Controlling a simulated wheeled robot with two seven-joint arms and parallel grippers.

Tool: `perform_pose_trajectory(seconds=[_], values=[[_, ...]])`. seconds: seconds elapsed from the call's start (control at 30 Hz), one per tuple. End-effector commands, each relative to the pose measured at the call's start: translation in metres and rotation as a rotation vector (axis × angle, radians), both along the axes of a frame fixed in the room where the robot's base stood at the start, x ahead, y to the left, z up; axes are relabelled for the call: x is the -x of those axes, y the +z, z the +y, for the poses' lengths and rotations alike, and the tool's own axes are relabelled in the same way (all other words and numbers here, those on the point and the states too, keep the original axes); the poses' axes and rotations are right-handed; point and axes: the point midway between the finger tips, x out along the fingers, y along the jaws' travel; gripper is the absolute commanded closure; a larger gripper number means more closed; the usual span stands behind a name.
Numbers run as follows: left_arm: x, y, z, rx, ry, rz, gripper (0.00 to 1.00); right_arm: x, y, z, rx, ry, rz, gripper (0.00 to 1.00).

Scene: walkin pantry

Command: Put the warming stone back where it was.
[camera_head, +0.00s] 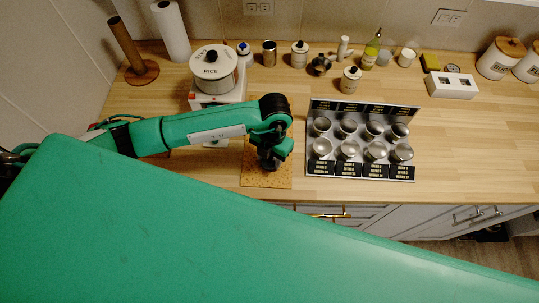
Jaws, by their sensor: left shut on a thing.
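My left gripper (269,163) points down over a tan speckled mat (264,181) near the front edge of the counter. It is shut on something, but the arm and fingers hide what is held. I cannot make out the warming stone as a separate thing in this view. My right gripper is not in view.
A RICE canister (213,72) on a white stand is behind my left arm. A rack of metal cups (357,177) stands right of the mat. A wooden post (127,45), paper roll (172,32) and several bottles line the back. The right front counter is clear.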

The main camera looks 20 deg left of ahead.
Motion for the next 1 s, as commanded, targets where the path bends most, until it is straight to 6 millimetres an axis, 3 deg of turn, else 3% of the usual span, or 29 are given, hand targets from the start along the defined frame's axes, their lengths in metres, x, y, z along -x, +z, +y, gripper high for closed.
perform_pose_trajectory(seconds=[0.07,0.1,0.2,0.63,1.0], values=[[0.000,-0.003,0.000,0.000,0.000,0.000,0.86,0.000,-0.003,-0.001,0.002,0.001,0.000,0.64],[0.000,-0.003,0.000,0.000,0.000,0.000,0.55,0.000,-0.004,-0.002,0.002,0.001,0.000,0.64],[0.000,-0.002,0.000,0.000,0.000,0.000,0.36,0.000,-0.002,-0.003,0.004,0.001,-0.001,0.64],[-0.002,0.005,-0.001,0.002,0.000,-0.004,0.36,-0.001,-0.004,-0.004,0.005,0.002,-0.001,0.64],[-0.011,0.080,-0.003,0.003,-0.001,-0.006,0.36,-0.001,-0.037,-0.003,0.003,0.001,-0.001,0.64]])
